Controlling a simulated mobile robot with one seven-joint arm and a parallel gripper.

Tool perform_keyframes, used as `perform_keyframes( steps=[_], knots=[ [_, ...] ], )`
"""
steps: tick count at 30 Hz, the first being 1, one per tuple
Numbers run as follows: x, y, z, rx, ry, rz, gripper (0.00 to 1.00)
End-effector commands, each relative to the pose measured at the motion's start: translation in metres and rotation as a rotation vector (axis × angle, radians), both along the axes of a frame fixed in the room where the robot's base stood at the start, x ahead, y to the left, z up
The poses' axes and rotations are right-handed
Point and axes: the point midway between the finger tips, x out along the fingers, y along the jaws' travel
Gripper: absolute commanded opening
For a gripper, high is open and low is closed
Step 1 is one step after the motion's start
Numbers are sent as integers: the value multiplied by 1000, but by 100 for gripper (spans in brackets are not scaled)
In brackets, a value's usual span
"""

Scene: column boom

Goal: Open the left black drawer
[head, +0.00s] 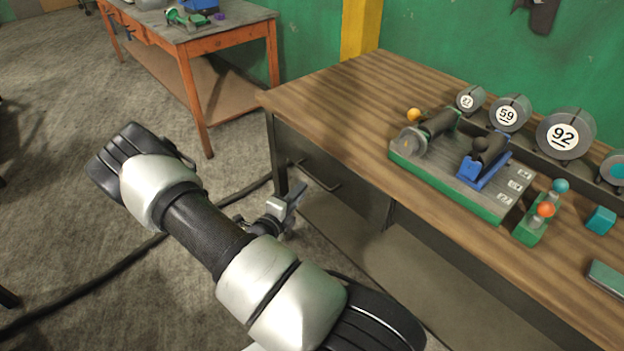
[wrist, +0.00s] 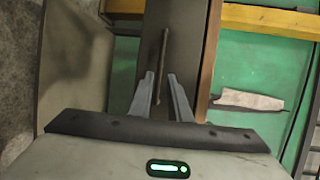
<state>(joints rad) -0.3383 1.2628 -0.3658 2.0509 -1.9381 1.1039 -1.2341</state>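The left black drawer (head: 345,185) is a dark front under the left end of the wooden workbench, and it looks shut. Its thin bar handle (head: 322,178) is on the front. In the wrist view the handle (wrist: 163,62) runs nearly upright on the dark drawer front (wrist: 183,45). My gripper (head: 302,194) is just in front of the drawer, near the handle. Its two fingers (wrist: 160,76) are apart, with the handle's lower part appearing between them. I cannot tell whether the tips reach around the bar; no grip shows.
The workbench top (head: 350,100) carries a green-based fixture (head: 445,185), round numbered weights (head: 563,135) and small coloured parts. An orange-legged table (head: 200,60) stands at the back left. A black cable (head: 100,270) lies on the floor. The floor left of the bench is mostly open.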

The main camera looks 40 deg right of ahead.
Motion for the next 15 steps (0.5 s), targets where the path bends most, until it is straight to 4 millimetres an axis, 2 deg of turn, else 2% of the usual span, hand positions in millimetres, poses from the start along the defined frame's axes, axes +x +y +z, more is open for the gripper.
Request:
perform_keyframes(
  steps=[1,6,15],
  knots=[
    [4,-11,-3,0,-2,-3,17],
    [21,-43,-10,0,-4,-4,17],
    [40,-79,-17,1,-2,-3,17]
  ],
)
